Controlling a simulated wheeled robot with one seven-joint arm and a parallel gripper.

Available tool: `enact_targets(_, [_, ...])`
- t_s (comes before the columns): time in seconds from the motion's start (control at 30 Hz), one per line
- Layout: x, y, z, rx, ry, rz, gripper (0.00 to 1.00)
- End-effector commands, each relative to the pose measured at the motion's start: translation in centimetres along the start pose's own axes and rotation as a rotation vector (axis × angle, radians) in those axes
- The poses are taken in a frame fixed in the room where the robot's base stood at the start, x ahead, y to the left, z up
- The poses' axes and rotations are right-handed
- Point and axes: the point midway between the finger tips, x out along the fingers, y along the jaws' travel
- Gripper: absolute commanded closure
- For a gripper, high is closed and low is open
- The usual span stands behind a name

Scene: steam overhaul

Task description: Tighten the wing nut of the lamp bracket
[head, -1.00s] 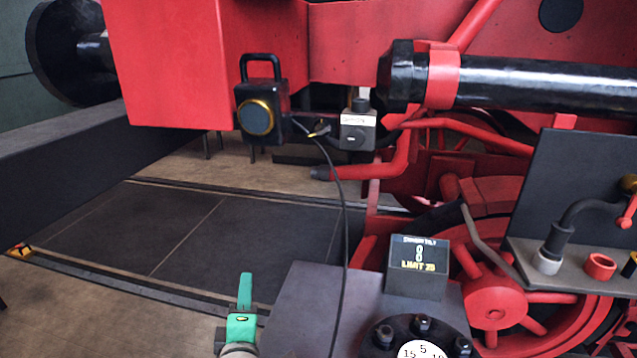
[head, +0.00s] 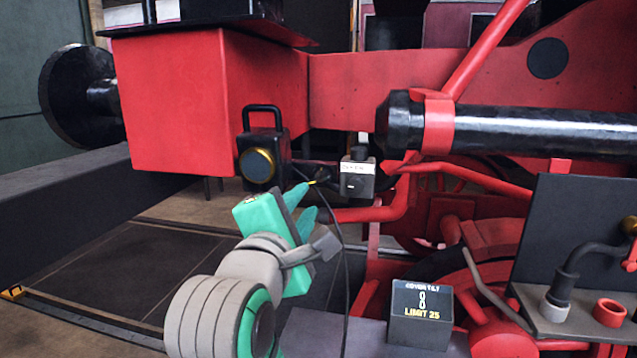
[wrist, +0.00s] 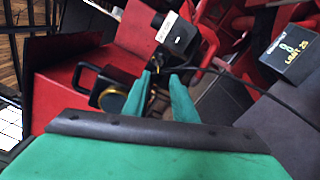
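The black lamp (head: 262,158) with a brass-ringed lens and top handle hangs at the lower edge of the red beam. It also shows in the wrist view (wrist: 107,92), left of my fingers. A small yellow part (head: 313,182) sits between the lamp and a grey labelled box; I cannot tell whether it is the wing nut. The bracket is dark and hard to make out. My gripper (head: 308,200) is just below and right of the lamp, its green fingers pointing at that spot. In the wrist view my gripper (wrist: 161,80) has a clear gap between its fingers.
The grey labelled box (head: 357,178) is close to the right of the fingertips. A black cable (head: 343,245) hangs down beside my gripper. A display reading "LIMIT 25" (head: 421,312) stands at the lower right. The red beam (head: 200,105) is above.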

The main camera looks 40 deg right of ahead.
Motion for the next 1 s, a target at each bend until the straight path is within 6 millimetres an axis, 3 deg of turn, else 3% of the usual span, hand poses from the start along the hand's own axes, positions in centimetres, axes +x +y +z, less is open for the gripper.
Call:
enact_targets(0.23, [1.7,0.2,0.3,-0.008,-0.005,-0.005,0.75])
enact_targets(0.7, [9.3,0.2,0.3,-0.007,-0.004,-0.004,0.75])
enact_targets(1.0, [10.7,0.2,0.4,-0.005,-0.005,-0.001,0.75])
